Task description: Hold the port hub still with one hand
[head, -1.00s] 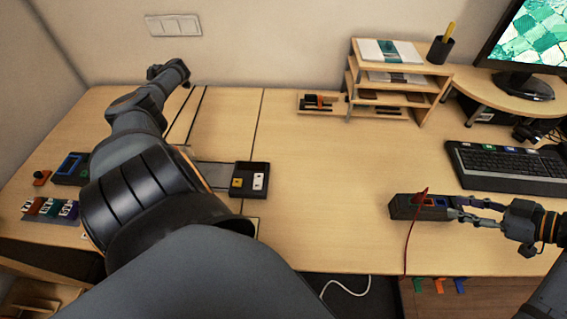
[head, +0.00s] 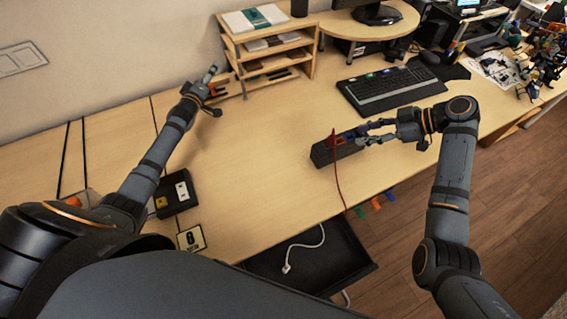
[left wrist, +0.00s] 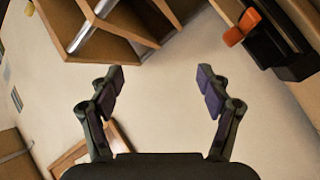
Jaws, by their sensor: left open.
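The port hub (head: 321,154) is a dark oblong block with coloured ports, lying on the desk near its front edge. A red cable (head: 336,178) runs from it down past the desk edge. My right gripper (head: 364,136) has its fingers at either side of the hub's right end and appears closed on it; the contact is small in view. My left gripper (head: 211,80) is far from the hub, by the wooden shelf unit. In the left wrist view my left gripper (left wrist: 160,92) is open, with nothing between its fingertips.
The wooden shelf unit (head: 240,66) stands at the back beside my left gripper. In the left wrist view an orange and black item (left wrist: 242,27) shows at top right. A keyboard (head: 392,88) lies behind the hub. A black switch box (head: 176,194) sits at left. The middle desk is clear.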

